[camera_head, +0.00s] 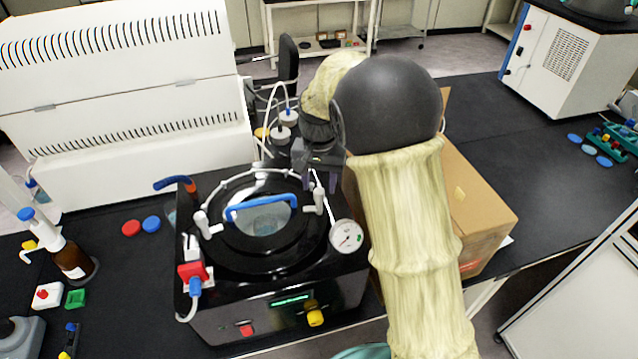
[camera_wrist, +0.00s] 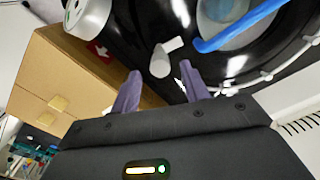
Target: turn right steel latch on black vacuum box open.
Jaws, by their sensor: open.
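The black vacuum box (camera_head: 225,318) stands on the dark bench, with a round lid that has a blue handle (camera_head: 262,205). The right latch (camera_head: 320,200), a pale upright piece, sits at the right rim of the lid. In the wrist view the latch (camera_wrist: 160,62) shows just beyond the fingertips. My gripper (camera_head: 320,182) is above and behind the right latch. In the wrist view my gripper (camera_wrist: 160,82) has its two purple fingers apart with nothing between them. Whether a fingertip touches the latch I cannot tell. A matching left latch (camera_head: 206,225) sits at the left rim.
A round gauge (camera_head: 346,236) stands at the box's right front. A cardboard box (camera_head: 485,215) is right of it, partly behind my arm. A large white machine (camera_head: 120,90) stands behind left.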

